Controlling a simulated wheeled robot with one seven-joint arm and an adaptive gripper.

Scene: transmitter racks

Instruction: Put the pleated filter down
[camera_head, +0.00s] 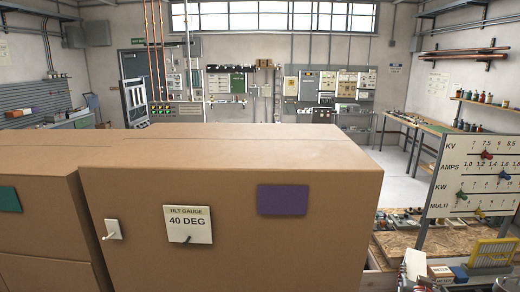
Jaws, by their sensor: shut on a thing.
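A yellow-framed panel with pale ribs (492,252), which looks like the pleated filter, stands tilted at the lower right, on or just above the cluttered bench. Its lower edge is near the picture's bottom, and I cannot tell what supports it. My gripper does not show clearly anywhere in this view.
Large brown cabinets (330,240) fill the left and middle foreground; one carries a tilt gauge (188,224) reading 40 DEG. A white slider board (480,177) stands behind the filter. A wooden bench top (400,246) holds small parts, a small box (440,272) and a blue block (460,275).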

